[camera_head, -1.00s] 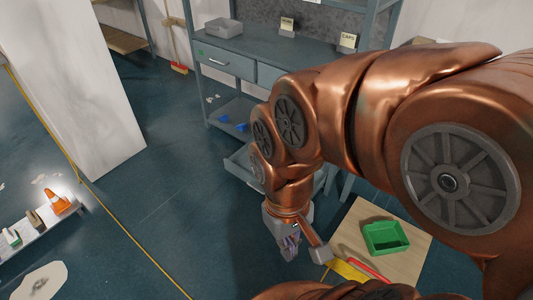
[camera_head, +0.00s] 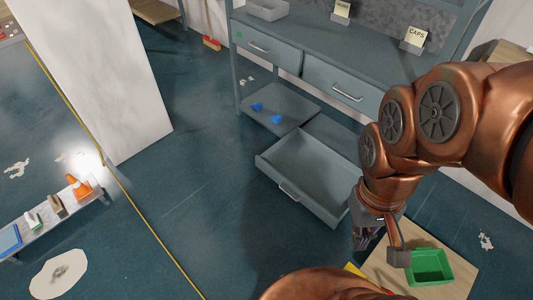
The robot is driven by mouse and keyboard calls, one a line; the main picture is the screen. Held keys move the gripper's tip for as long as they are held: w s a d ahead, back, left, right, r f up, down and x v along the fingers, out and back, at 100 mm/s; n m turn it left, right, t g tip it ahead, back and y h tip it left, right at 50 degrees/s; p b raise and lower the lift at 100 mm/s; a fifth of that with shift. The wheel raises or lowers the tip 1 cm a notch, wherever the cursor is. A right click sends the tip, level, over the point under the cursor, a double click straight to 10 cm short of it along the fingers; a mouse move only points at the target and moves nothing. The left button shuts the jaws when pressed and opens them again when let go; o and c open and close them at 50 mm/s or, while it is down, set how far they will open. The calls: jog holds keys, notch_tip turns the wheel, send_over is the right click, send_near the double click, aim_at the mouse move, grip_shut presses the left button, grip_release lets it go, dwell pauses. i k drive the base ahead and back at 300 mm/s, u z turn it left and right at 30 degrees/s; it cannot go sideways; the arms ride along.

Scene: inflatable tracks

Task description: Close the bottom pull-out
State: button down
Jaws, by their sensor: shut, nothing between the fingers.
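The bottom pull-out (camera_head: 305,176) is a grey-blue drawer low on the right side of the workbench. It stands open, pulled well out over the floor, and looks empty inside. Its front panel faces the lower left and carries a pale bar handle (camera_head: 289,192). My gripper (camera_head: 362,240) is shut and empty. It points down beside the drawer's right front corner in the picture, and I cannot tell whether it touches the drawer. My arm hides part of the drawer's right side.
The workbench (camera_head: 320,45) has two shut upper drawers and a lower shelf with blue pieces (camera_head: 277,119). A wooden board with a green bin (camera_head: 430,267) is at lower right. A white pillar (camera_head: 95,80) and low bench (camera_head: 45,225) stand left. The floor before the drawer is clear.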

aim_at(312, 174)
jog(key=u, duration=0.55)
jog(key=i, duration=0.85)
jog(key=u, duration=0.9)
